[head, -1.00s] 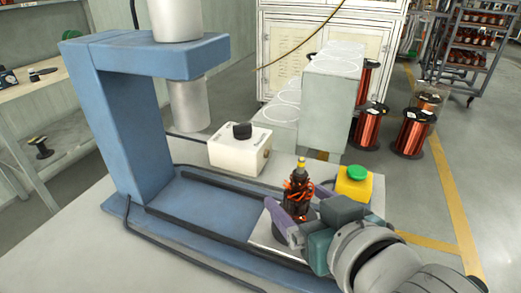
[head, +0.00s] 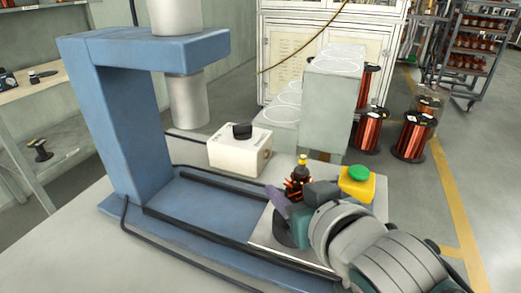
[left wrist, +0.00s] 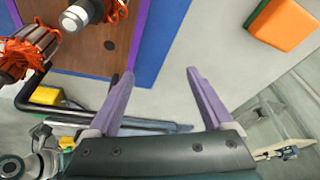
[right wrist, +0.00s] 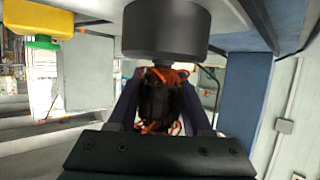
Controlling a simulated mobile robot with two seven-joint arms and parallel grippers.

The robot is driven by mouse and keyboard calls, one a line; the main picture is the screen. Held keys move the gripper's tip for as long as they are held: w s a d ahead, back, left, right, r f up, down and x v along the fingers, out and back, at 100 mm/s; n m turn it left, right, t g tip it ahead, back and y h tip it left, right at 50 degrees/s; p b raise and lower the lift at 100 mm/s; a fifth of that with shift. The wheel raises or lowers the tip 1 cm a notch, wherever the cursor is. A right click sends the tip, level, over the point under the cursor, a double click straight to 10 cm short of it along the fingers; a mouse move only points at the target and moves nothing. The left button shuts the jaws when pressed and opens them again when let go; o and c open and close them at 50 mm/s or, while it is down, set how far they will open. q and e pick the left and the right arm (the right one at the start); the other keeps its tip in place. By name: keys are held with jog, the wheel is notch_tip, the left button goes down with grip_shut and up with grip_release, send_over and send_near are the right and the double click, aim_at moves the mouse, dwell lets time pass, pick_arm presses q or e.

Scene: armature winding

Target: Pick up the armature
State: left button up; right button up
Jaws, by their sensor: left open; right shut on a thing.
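The armature (head: 299,178), dark with orange-red windings and a yellow tip, stands upright over a dark round base (head: 288,232) on the press's light plate. My right gripper (head: 300,195) reaches in from the right and is shut on it; its wrist hides part of the armature. In the right wrist view the armature (right wrist: 158,100) is between the two fingers, close to the dark cylinder (right wrist: 165,30). I cannot tell whether it is still seated. My left gripper (left wrist: 160,72) is open and empty, seen only in its wrist view.
The blue press frame (head: 115,125) rises at left, with its grey ram (head: 188,100) overhead. A white control box (head: 240,150) and a yellow box with a green button (head: 357,180) stand close by. The left wrist view shows other wound armatures (left wrist: 30,50) and an orange box (left wrist: 283,24).

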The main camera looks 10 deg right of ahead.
grip_shut()
jog(key=shift+r, duration=0.1)
